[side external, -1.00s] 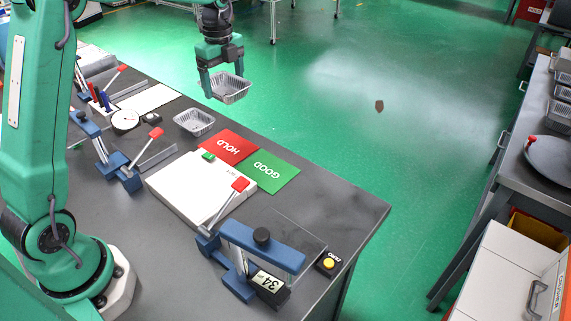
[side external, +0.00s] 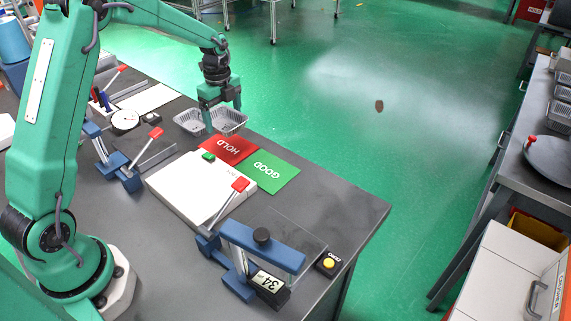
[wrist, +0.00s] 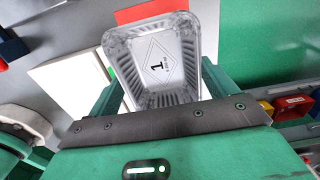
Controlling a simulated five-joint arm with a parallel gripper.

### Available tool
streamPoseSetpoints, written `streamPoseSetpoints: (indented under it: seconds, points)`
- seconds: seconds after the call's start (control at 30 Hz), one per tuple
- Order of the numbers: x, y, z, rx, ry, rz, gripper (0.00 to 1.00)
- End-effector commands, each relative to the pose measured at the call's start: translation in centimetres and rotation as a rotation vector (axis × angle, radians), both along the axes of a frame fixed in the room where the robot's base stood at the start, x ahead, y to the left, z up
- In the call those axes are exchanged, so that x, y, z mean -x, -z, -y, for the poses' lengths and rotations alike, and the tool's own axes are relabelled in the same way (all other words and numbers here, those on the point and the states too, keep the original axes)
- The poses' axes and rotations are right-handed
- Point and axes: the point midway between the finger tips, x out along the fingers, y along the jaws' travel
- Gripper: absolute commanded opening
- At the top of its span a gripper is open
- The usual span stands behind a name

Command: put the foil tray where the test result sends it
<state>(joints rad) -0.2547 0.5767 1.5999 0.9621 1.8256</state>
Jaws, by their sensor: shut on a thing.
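My gripper (side external: 221,116) is shut on a silver foil tray (side external: 232,123), with a finger at each side of it. In the wrist view the tray (wrist: 190,57) is seen from above, empty, with a diamond mark and a "1" on its floor. In the side view it hangs by the table's far edge, behind the red HOLD card (side external: 228,150); its exact height is unclear. The green GOOD card (side external: 271,171) lies beside HOLD, empty.
A white flat box (side external: 190,187) with a green button lies in front of the cards. A blue clamp device (side external: 262,245) shows "34" on its display (side external: 269,282). A yellow button box (side external: 327,264) is near the right edge. Another blue clamp (side external: 122,170) stands left.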

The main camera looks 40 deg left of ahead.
Motion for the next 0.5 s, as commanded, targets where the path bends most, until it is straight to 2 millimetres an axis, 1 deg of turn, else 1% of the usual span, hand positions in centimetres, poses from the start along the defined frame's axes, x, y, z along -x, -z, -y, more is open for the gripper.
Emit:
streamPoseSetpoints:
  seconds: [0.27,0.5]
  points:
    - [0.0,0.7,0.0,0.0,0.0,-0.002,0.6]
    - [0.1,2.2,0.0,0.001,0.0,-0.003,0.6]
